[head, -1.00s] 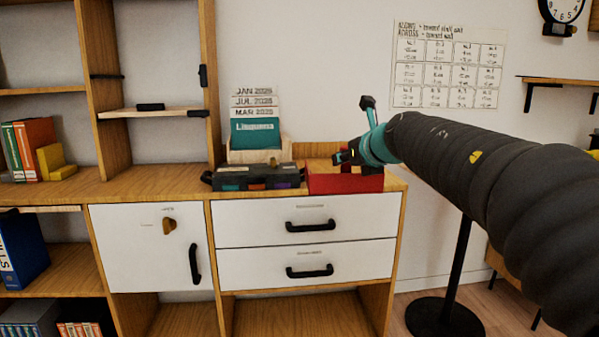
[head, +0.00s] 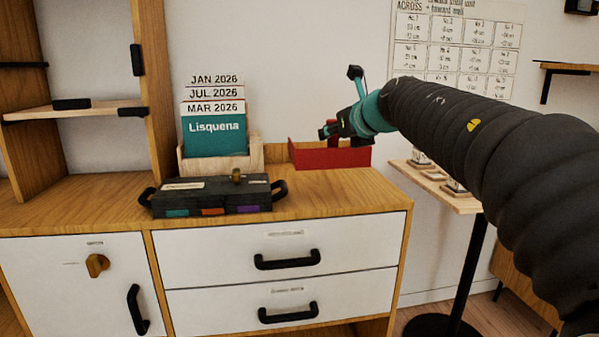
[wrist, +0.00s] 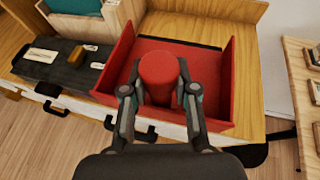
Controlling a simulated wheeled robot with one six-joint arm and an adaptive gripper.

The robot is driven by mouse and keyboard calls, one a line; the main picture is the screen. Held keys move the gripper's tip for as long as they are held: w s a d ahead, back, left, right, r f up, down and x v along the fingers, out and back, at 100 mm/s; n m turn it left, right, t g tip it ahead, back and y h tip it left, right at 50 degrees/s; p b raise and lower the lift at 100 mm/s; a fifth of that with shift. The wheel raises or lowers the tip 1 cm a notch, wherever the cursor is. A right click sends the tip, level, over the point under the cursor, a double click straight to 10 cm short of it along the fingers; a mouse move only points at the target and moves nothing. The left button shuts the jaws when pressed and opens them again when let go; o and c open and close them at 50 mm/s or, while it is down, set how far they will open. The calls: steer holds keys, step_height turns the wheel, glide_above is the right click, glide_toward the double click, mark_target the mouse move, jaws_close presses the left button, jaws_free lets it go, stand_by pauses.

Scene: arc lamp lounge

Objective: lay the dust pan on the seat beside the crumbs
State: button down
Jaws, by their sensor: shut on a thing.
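The red dust pan (head: 308,157) is in front of my gripper in the head view, over the back right of the cabinet top. It also shows in the wrist view (wrist: 213,72) as a shallow tray with raised walls and a thick, round red handle (wrist: 158,72). My gripper (head: 332,131) is shut on this handle, with one finger on each side in the wrist view (wrist: 160,90). The pan looks raised off the cabinet top, but the gap below it is hard to judge. No seat and no crumbs are in view.
A black case (head: 212,196) with coloured tabs stands on the wooden cabinet top (head: 345,192), left of the pan. Behind it is a wooden calendar holder (head: 225,160). A small side table (head: 440,190) with framed items stands at right. Open shelves rise at left.

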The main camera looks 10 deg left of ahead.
mark_target(346, 157)
steer(key=x, duration=0.4)
steer(key=d+f+x, duration=0.1)
steer(key=x, duration=0.3)
steer(key=d+x, duration=0.1)
steer(key=x, duration=0.3)
steer(key=shift+w+f+b, duration=0.25)
steer(key=shift+f+b, duration=0.1)
steer(key=shift+f, duration=0.05)
steer(key=shift+f+b, duration=0.95)
steer(key=shift+f, duration=1)
steer(key=shift+f, duration=0.15)
steer(key=c, duration=0.9)
jaws_free()
steer(key=shift+d, duration=0.1)
steer(key=v, duration=1.2)
steer(key=shift+s, duration=0.1)
